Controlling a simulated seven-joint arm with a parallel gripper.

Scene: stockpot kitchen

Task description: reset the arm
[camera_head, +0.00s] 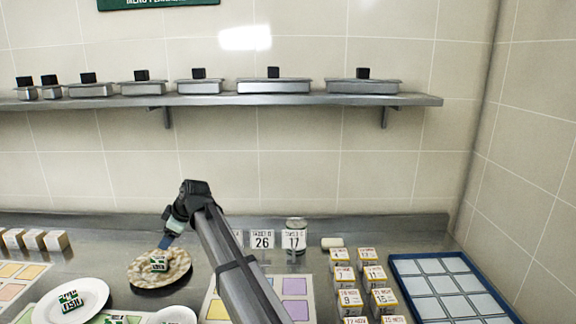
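My arm (235,265) rises from the bottom middle and bends down at its top to the left. My gripper (167,241) points down above the far side of a speckled tan round plate or board (143,277). A small green-and-white printed block (159,261) lies on that plate, just below the gripper, with a small gap seeming to separate them. The finger gap cannot be made out, so I cannot tell whether the gripper is open or shut. My arm hides part of the counter and a sign behind it.
White plates with printed blocks (70,302) stand at the lower left. Number cards (262,240) and a metal canister (297,226) stand at the back. Several labelled boxes (349,298) and a blue-rimmed tray (398,262) are to the right. A shelf (220,100) with lidded pans hangs above.

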